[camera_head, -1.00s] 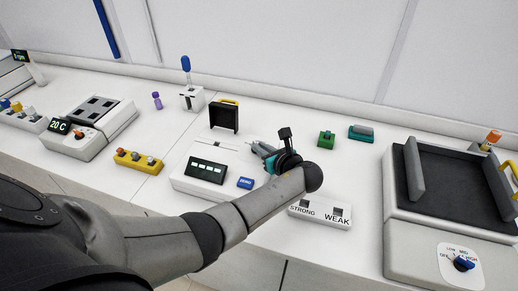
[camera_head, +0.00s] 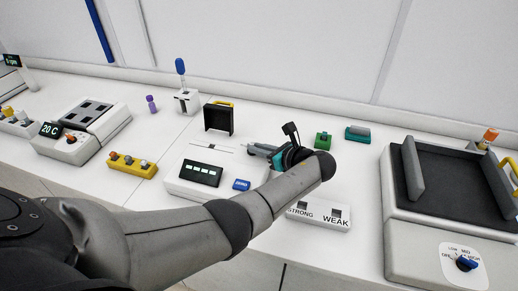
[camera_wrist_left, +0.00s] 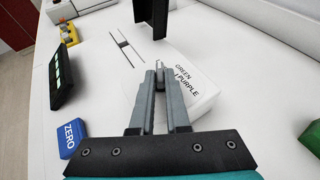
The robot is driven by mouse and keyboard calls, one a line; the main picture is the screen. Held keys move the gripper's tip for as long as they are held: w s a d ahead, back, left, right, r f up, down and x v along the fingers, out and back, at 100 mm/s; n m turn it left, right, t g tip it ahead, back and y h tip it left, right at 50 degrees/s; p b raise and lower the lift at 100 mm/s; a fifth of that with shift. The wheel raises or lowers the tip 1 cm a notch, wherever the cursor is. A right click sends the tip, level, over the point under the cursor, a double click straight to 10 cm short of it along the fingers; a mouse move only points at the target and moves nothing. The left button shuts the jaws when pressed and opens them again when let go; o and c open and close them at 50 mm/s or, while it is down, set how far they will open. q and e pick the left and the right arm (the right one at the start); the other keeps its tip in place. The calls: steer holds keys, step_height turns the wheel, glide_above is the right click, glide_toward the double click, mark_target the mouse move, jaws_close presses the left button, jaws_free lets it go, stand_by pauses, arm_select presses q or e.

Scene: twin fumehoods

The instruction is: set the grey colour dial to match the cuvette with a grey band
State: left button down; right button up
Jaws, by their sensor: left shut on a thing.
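My left gripper (camera_head: 250,149) reaches over the right side of the white meter (camera_head: 180,186). In the left wrist view its fingers (camera_wrist_left: 158,72) are close together on a small, clear, thin thing at the tips, which looks like a cuvette. I cannot make out any band on it. The meter has a lit display (camera_head: 201,173), a blue ZERO button (camera_head: 241,184) and a slot on top (camera_wrist_left: 124,43). Its black lid with a yellow handle (camera_head: 219,119) stands open. I cannot pick out the grey colour dial for certain. My right gripper is not in view.
The STRONG/WEAK block (camera_head: 318,222) stands at the front. A yellow block with several knobs (camera_head: 132,166) is left; green (camera_head: 323,140) and teal (camera_head: 358,134) blocks stand right.

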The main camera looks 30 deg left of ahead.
arm_select(q)
steer(key=c, duration=0.9)
jaws_free()
steer(key=shift+d, duration=0.1)
steer(key=p+v, duration=0.2)
steer(key=v, duration=1.3)
steer(key=shift+d, duration=0.1)
